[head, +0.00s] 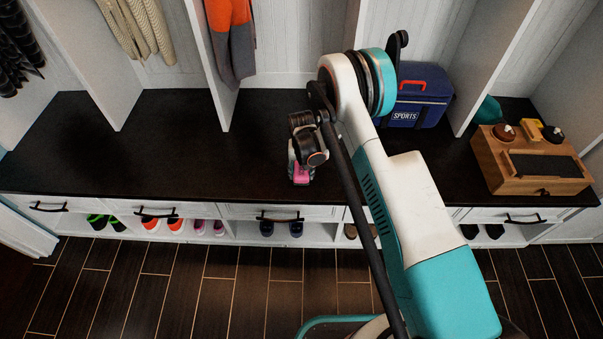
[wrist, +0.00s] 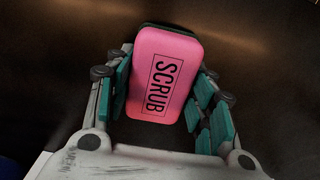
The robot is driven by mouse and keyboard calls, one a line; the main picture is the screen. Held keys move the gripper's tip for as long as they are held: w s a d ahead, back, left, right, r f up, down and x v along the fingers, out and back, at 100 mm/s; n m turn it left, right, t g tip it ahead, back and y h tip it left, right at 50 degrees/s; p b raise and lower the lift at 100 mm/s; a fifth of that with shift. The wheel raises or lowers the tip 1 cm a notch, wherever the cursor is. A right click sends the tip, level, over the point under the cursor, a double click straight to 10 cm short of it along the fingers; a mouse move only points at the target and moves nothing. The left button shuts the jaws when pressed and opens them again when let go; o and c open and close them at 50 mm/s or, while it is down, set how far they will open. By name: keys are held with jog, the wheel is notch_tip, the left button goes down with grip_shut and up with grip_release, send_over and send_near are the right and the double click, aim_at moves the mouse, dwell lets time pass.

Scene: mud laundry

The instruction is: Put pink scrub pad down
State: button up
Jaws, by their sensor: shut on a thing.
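The pink scrub pad (wrist: 163,75) has the word SCRUB on it and a dark backing at its far edge. In the wrist view it sits between the two teal-padded fingers of my gripper (wrist: 165,95), which is shut on it. In the head view the pad (head: 300,174) shows as a small pink patch below my gripper (head: 299,165), over the dark bench top (head: 190,150). My wrist hides part of it there. I cannot tell whether the pad touches the bench.
A blue SPORTS cooler bag (head: 418,105) stands at the back, right of my gripper. A wooden box (head: 530,172) with brushes sits at the right end. The bench left of my gripper is clear. Shoes (head: 165,224) fill cubbies below; upright dividers (head: 212,60) rise behind.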

jog(key=shift+f, duration=0.4)
jog(key=o, duration=1.2)
jog(key=shift+f, duration=0.2)
jog(key=shift+r, duration=0.15)
